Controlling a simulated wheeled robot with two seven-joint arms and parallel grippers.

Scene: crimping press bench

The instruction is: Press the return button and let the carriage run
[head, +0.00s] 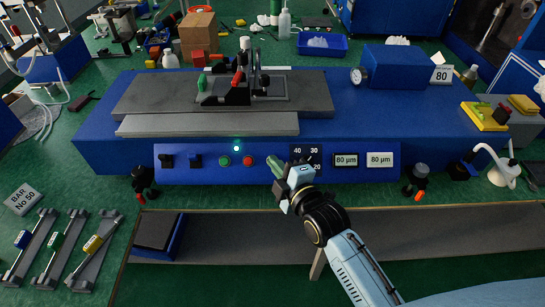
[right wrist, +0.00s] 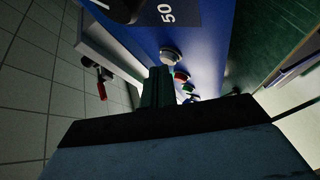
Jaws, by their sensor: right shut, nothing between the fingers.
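A blue press machine (head: 110,140) stands on the bench with a control panel on its front. The panel has a green button (head: 224,161), a red button (head: 248,161) and a lit indicator (head: 237,148). In the right wrist view a pale round button (right wrist: 172,55) sits before the red one (right wrist: 181,76) and the green one (right wrist: 188,88). My right gripper (head: 273,164) is shut and empty, its fingertips (right wrist: 161,70) close by the pale button; contact cannot be told. A carriage (head: 238,90) with red and green handles sits on the machine's top. My left gripper is not in view.
A numbered dial (head: 306,156) and two displays (head: 346,160) lie right of my gripper; two black switches (head: 167,161) lie left. A blue bin (head: 321,43) stands behind. A dark strip (head: 230,235) in front is mostly clear. Bar fixtures (head: 72,250) lie at lower left.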

